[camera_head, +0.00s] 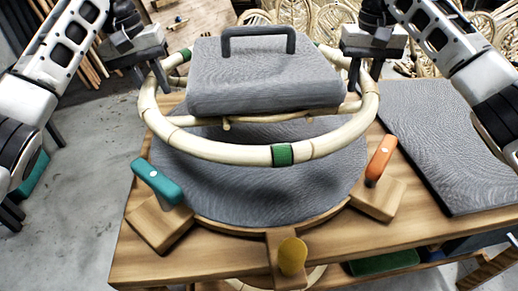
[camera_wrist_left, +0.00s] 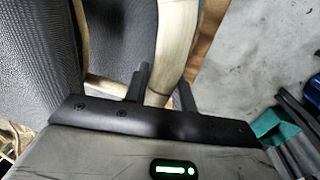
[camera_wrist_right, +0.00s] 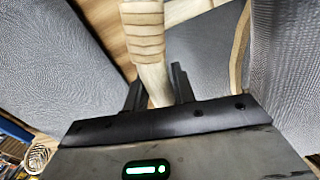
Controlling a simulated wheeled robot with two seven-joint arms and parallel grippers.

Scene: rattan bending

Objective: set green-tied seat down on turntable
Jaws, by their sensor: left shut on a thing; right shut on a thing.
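The seat is a pale rattan ring (camera_head: 215,150) with green ties (camera_head: 282,155); thin rattan bars cross its inside. My left gripper (camera_head: 155,80) is shut on the ring's left side, and my right gripper (camera_head: 355,78) is shut on its right side. The wrist views show a rattan pole between the left fingers (camera_wrist_left: 163,92) and between the right fingers (camera_wrist_right: 158,92). The ring looks level, over the round grey turntable (camera_head: 240,185). It appears raised above the turntable; the exact gap cannot be told. The ring and block hide the turntable's back.
A grey block (camera_head: 265,80) with a dark handle (camera_head: 258,35) sits within the ring. Teal (camera_head: 157,182), orange (camera_head: 381,158) and yellow (camera_head: 292,255) handles stand around the turntable's front and sides. A grey mat (camera_head: 440,140) lies on the wooden table (camera_head: 150,265) at right.

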